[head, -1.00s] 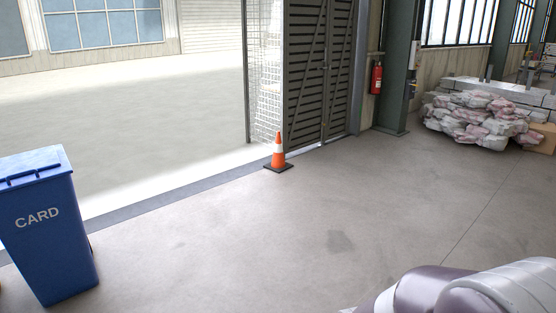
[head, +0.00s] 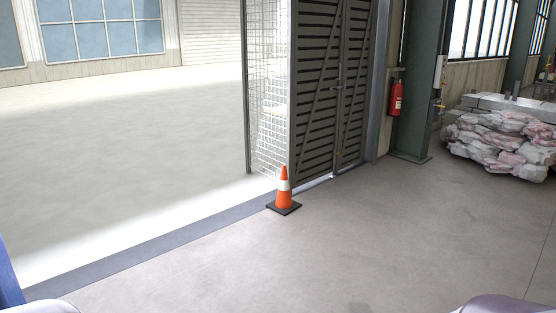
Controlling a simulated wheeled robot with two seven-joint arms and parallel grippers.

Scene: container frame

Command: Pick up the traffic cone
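The traffic cone (head: 284,190) is orange with a white band and a dark square base. It stands upright on the concrete floor near the middle of the head view, beside the end of the dark slatted gate. Nothing covers it and nothing touches it from my side. Neither of my grippers shows. Only pale rounded parts of my own arms show at the bottom left and bottom right edges.
The slatted gate (head: 328,95) stands behind the cone, with a wide opening to its left. A red fire extinguisher (head: 396,98) hangs by a green column (head: 414,80). Wrapped sacks (head: 500,143) are piled at the right. A blue bin edge (head: 8,275) shows far left. The floor before the cone is clear.

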